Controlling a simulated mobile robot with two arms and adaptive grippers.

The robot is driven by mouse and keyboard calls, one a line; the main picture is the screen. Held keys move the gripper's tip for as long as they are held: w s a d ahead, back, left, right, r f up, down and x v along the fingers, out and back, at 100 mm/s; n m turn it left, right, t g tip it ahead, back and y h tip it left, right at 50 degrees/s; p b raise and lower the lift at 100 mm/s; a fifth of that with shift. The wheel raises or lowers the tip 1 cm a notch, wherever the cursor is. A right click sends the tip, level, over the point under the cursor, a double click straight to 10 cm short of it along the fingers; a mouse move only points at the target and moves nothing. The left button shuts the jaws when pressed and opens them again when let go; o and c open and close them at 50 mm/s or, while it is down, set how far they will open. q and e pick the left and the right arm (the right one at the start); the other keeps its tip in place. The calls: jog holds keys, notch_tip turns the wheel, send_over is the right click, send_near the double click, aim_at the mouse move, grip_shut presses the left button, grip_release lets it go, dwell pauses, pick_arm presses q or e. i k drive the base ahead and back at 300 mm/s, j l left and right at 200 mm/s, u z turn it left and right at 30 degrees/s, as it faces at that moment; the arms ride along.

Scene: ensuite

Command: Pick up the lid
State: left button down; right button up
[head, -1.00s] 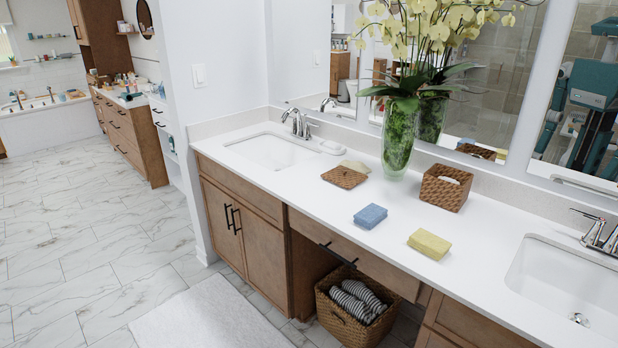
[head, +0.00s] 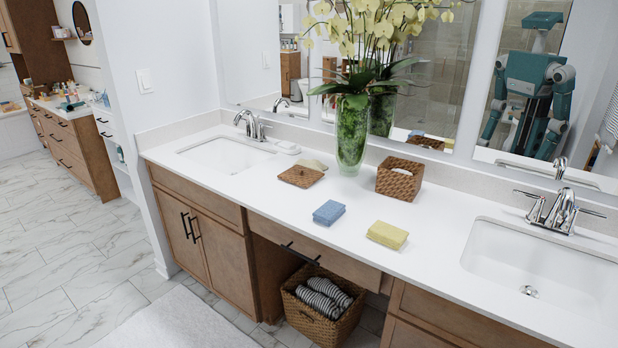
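A flat square brown woven lid (head: 300,176) lies on the white countertop (head: 270,195), to the right of the left sink. A small pale beige item (head: 313,165) touches or lies just behind its back edge; I cannot tell which. A square woven box (head: 399,181) of similar brown weave stands to the right, past the vase, with something white in its top. Neither of my grippers is in the head view directly. My teal and grey body shows only as a reflection in the right mirror, where the gripper state is too small to tell.
A glass vase (head: 351,140) with orchids stands behind and right of the lid. A blue sponge (head: 329,212) and a yellow sponge (head: 387,234) lie nearer the front edge. Sinks flank the counter. Below, a towel basket (head: 325,310) and white rug (head: 170,325) are on the floor.

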aim_at(301, 176)
jog(key=i+j, duration=0.3)
jog(key=j, duration=0.15)
jog(key=i+j, duration=0.3)
jog(key=j, duration=0.2)
jog(key=l+z, duration=0.05)
